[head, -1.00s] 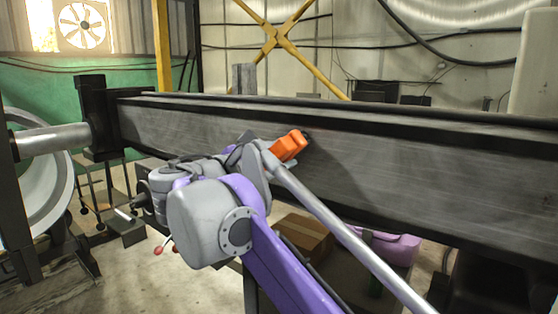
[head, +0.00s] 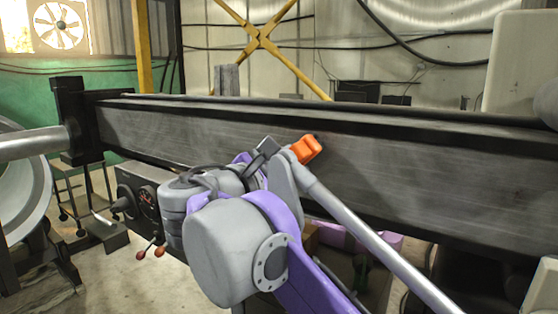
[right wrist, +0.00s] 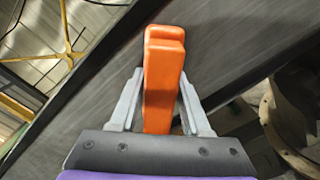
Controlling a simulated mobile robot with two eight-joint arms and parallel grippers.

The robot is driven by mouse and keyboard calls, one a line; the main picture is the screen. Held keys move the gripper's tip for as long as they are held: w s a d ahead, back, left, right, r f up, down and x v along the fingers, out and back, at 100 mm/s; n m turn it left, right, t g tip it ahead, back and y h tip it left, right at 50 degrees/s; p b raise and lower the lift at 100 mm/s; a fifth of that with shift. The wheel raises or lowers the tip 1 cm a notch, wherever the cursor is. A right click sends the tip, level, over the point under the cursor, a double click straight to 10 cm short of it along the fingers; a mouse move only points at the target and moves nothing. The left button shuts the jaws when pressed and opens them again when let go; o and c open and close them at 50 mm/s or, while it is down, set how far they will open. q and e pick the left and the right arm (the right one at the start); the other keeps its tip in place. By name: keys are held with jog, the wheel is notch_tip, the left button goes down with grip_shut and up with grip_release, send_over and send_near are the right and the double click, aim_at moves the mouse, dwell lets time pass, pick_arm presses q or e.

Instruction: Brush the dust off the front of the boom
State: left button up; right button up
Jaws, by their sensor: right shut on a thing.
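The boom (head: 420,175) is a long dark grey beam running across the head view, its front face marked with paler, dusty-looking streaks. It also fills much of the background in the right wrist view (right wrist: 215,45). My right gripper (right wrist: 160,82) is shut on an orange brush handle (right wrist: 163,70). My left gripper is not in view.
A black end post (head: 75,115) stands at the boom's left end, with a grey shaft (head: 30,145) beside it. A control box with red-knobbed levers (head: 150,252) is below the boom. A yellow cross brace (head: 262,38) is on the back wall. Open floor shows at lower left.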

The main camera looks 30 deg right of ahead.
jog(key=shift+s+d, duration=0.95)
jog(key=shift+s, duration=1.3)
jog(key=shift+s+d, duration=0.9)
jog(key=shift+s, duration=1.4)
jog(key=shift+s+d, duration=0.95)
jog(key=shift+s, duration=1.3)
jog(key=shift+s+a, duration=0.1)
jog(key=shift+a, duration=0.4)
jog(key=shift+v, duration=2.35)
jog(key=shift+s, duration=0.1)
jog(key=shift+v, duration=1.5)
